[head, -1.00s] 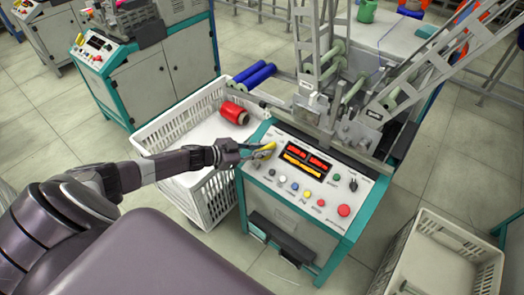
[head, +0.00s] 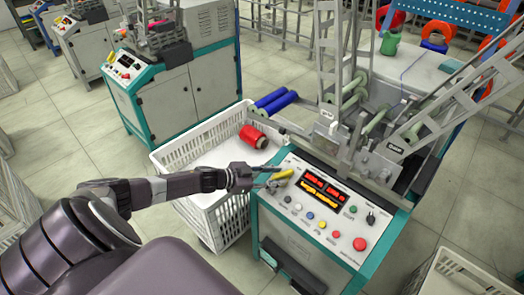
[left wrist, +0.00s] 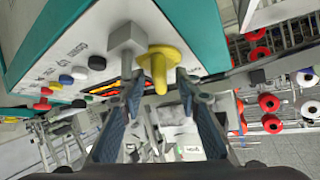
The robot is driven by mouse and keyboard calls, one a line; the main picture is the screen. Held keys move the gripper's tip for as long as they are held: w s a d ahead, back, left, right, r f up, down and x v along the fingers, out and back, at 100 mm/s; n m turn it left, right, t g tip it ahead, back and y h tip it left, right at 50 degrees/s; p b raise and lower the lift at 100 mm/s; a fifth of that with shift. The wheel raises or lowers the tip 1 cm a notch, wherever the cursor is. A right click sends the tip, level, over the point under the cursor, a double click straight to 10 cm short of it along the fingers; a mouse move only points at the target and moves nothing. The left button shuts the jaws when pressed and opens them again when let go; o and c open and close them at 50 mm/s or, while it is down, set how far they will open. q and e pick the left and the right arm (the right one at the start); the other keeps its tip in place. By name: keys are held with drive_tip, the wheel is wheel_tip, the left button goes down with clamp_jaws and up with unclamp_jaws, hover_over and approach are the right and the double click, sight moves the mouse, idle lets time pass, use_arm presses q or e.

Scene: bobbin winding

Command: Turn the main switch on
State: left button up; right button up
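The yellow switch handle (head: 284,174) sticks out of the far left corner of the machine's control panel (head: 278,200). In the left wrist view the yellow handle (left wrist: 158,66) has a round yellow base and stands just ahead of my fingers, roughly between their tips. My left gripper (head: 275,178) is open at this corner of the panel, its fingers (left wrist: 158,85) apart on either side of the handle. I cannot tell whether they touch it. My right gripper is not in view.
The panel carries lit red and yellow displays (head: 322,192), coloured buttons, a black knob (head: 370,218) and a red button (head: 360,244). A grey block (left wrist: 125,42) sits close beside the yellow handle. A white crate (head: 190,150) with a red spool (head: 253,136) stands left of the machine.

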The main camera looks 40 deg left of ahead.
use_arm(q)
drive_tip(key=v, duration=1)
drive_tip(key=shift+s+r, duration=0.2)
drive_tip(key=shift+s, duration=0.05)
drive_tip(key=shift+a+f, duration=0.1)
